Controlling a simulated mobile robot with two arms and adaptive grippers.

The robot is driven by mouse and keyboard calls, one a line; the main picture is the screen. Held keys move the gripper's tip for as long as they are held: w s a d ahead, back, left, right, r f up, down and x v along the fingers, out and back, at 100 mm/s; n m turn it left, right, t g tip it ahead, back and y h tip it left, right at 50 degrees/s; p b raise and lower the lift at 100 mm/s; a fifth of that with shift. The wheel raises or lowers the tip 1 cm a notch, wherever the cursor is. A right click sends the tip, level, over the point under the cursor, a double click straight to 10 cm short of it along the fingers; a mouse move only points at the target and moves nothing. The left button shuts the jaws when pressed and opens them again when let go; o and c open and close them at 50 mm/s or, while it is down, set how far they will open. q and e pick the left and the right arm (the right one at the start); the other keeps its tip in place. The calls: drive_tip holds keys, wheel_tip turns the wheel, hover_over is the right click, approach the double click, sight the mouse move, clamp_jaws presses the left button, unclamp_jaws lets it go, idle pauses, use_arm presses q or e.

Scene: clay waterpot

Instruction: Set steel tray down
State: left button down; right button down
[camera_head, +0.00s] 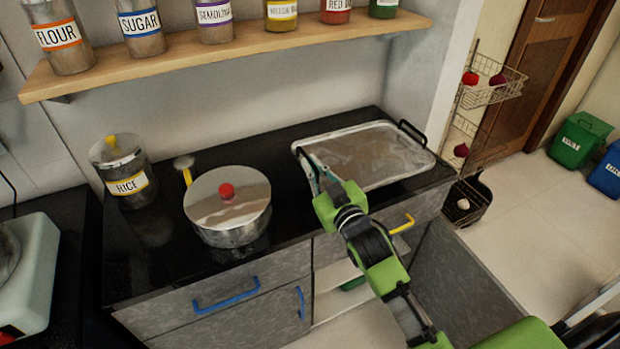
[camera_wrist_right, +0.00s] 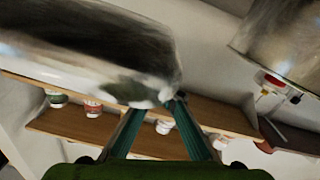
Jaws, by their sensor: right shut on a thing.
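The steel tray (camera_head: 372,152) is a shiny rectangle with black handles at its left and right ends. It is over the right end of the black counter; whether it rests fully on the counter is hard to tell. My right gripper (camera_head: 318,172) is shut on the tray at its left end, by the left handle (camera_head: 303,160). In the right wrist view the tray (camera_wrist_right: 85,50) fills the upper left, and the fingers (camera_wrist_right: 155,102) meet its lower edge. The exact grip is partly hidden. My left gripper is not in view.
A lidded steel pot (camera_head: 230,208) with a red knob stands left of the tray. A rice jar (camera_head: 125,172) stands further left. A wooden shelf (camera_head: 230,48) with labelled jars is above. A wire rack (camera_head: 490,90) stands right of the counter.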

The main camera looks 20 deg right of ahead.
drive_tip(key=w+f, duration=0.1)
drive_tip(key=w+d+f, duration=0.1)
drive_tip(key=f, duration=0.1)
drive_tip(key=w+f, duration=0.2)
drive_tip(key=shift+w+d+f, duration=0.1)
drive_tip(key=shift+d+f, duration=0.05)
drive_tip(key=shift+d, duration=0.1)
drive_tip(key=shift+f, duration=1.6)
drive_tip(key=c, duration=2.6)
unclamp_jaws()
drive_tip(key=shift+f, duration=0.15)
drive_tip(key=o, duration=0.4)
drive_tip(key=s, duration=1.2)
drive_tip(key=shift+d+b, duration=0.3)
drive_tip(key=shift+b, duration=0.05)
drive_tip(key=shift+s, duration=0.1)
